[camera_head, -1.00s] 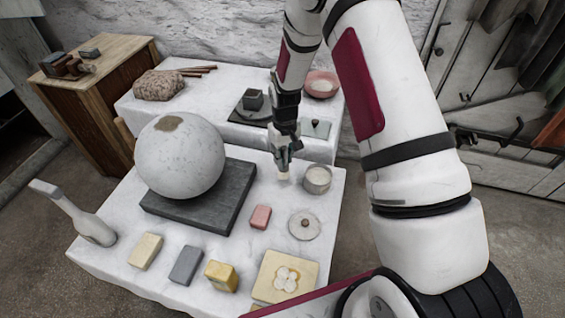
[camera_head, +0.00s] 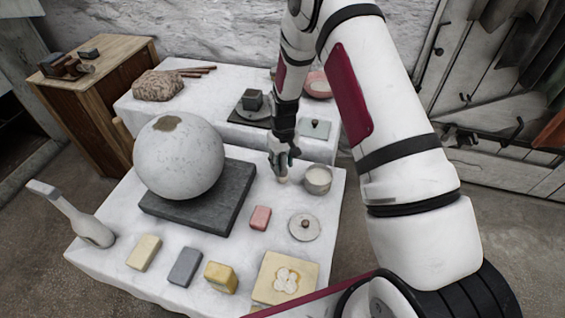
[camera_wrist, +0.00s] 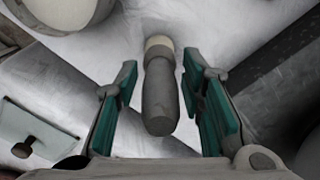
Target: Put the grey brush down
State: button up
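The grey brush (camera_wrist: 159,98) has a rounded grey handle and a pale end. In the head view only its pale lower end (camera_head: 283,180) shows clearly, at the white table's surface. In the wrist view the handle points toward the camera and the brush looks roughly upright, its pale end down at the table. My gripper (camera_head: 283,162) is around the handle. Its two green-padded fingers (camera_wrist: 163,85) stand apart, with a visible gap on each side of the brush. Whether the pale end bears fully on the table is hard to tell.
A round metal tin (camera_head: 318,180) stands close right of the brush. A large plaster sphere (camera_head: 180,160) rests on a dark slab (camera_head: 235,190) to the left. A pink block (camera_head: 260,217) and a knobbed lid (camera_head: 304,227) lie in front, with some bare tabletop between.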

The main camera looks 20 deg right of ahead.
jog(key=shift+r, duration=0.15)
notch_tip(320, 180, up, 12)
jog(key=shift+d+r+p, duration=0.1)
jog(key=shift+r+p, duration=0.1)
jog(key=shift+p, duration=0.4)
jog(key=s+r+m+t, duration=0.1)
jog(key=s+r, duration=0.6)
jog(key=r, duration=0.4)
jog(key=s+r, duration=0.8)
jog(key=r, duration=0.3)
jog(key=s+r, duration=0.2)
jog(key=s, duration=0.9)
jog(key=s+r+m+t, duration=0.1)
jog(key=s+r, duration=0.1)
jog(key=s, duration=1)
jog(key=shift+r, duration=0.3)
jog(key=shift+r, duration=0.1)
